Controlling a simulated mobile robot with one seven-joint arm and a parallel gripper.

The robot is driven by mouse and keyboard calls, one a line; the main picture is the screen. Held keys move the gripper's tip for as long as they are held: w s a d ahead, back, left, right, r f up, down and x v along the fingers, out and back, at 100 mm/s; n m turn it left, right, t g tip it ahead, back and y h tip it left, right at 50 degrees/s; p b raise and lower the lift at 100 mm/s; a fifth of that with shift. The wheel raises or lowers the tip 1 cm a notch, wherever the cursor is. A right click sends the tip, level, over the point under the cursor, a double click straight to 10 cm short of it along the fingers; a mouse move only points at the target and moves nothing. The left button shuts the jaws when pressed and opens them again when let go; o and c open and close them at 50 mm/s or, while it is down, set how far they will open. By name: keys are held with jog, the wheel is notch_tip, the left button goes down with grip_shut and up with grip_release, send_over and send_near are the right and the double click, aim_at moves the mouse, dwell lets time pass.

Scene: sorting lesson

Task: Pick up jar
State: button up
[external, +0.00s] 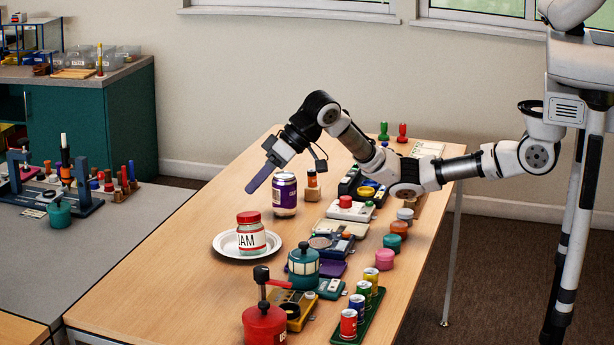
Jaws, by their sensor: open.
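The jar (251,240) has a red lid and a label reading "JAM". It stands upright on a white plate (228,250) near the left side of the wooden table. My gripper (262,178) is above the table, higher than the jar and up and slightly right of it in the picture, apart from it. Its finger points down and to the left. It is open, and I see nothing held in it. The far finger is hidden.
A teal pot (303,266) and a red canister (264,326) stand nearer the camera. Small cans fill a green tray (362,322). The table's left front (160,290) is clear.

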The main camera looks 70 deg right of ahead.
aim_at(249, 214)
jog(key=w+d+f+m+g+h, duration=0.2)
jog(key=d+f+m+g+h, duration=0.15)
jog(key=d, duration=0.75)
jog(key=shift+n+t+h, duration=0.25)
jog(key=shift+t, duration=0.2)
jog(key=x, duration=0.6)
jog(key=p+x, duration=0.1)
jog(key=x, duration=0.6)
jog(key=shift+w+a+f, duration=0.15)
jog(key=shift+a+f, duration=0.05)
jog(key=shift+a, duration=0.05)
jog(key=shift+c, duration=0.4)
jog(key=c, duration=1.1)
jog(key=shift+r, duration=0.2)
